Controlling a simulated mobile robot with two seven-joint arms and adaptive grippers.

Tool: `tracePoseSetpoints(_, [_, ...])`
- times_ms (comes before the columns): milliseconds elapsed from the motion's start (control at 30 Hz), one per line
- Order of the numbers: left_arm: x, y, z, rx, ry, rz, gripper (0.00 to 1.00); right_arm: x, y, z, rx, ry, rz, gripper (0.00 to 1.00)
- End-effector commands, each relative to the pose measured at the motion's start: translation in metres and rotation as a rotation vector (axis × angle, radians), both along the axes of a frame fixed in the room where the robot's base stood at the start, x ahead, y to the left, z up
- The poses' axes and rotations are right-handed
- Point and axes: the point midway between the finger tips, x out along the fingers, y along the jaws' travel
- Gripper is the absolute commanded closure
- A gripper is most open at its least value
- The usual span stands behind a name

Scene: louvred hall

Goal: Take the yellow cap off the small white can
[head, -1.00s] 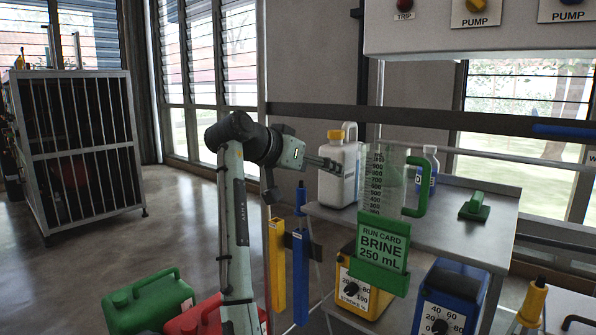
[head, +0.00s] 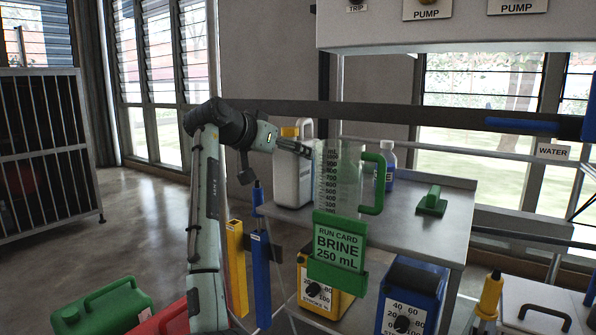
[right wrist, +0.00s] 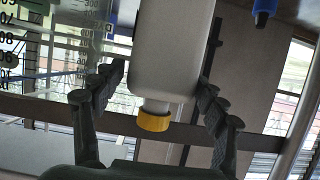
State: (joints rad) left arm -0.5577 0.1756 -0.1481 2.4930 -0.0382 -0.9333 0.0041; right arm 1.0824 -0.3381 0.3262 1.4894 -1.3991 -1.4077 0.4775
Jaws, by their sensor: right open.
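The white can (head: 292,182) stands upright at the left end of the grey bench in the head view, with a yellow cap (head: 289,132) on its neck and a handle beside it. My right gripper (head: 306,151) is in front of the can's upper part, a little below and right of the cap. In the right wrist view, which is upside down, the can (right wrist: 172,45) and yellow cap (right wrist: 153,122) show between the spread, empty fingers of my right gripper (right wrist: 160,85). I cannot tell whether a finger touches the can. My left gripper is not in view.
A clear measuring jug (head: 338,180) with a green handle stands close right of the can, behind a green BRINE card (head: 338,247). Blue and yellow holders (head: 260,275) hang below left.

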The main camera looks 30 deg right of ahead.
Motion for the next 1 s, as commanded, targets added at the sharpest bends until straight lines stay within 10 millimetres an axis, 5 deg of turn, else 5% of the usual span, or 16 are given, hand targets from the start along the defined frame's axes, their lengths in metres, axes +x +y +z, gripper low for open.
tracePoseSetpoints(300, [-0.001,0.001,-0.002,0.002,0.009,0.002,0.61,0.017,-0.038,-0.013,-0.001,0.002,-0.001,0.28])
tracePoseSetpoints(533, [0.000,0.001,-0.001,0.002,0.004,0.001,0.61,0.017,-0.039,-0.013,0.000,0.002,-0.001,0.29])
tracePoseSetpoints(1000, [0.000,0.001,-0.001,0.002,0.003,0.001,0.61,0.017,-0.039,-0.014,0.000,0.002,-0.001,0.87])
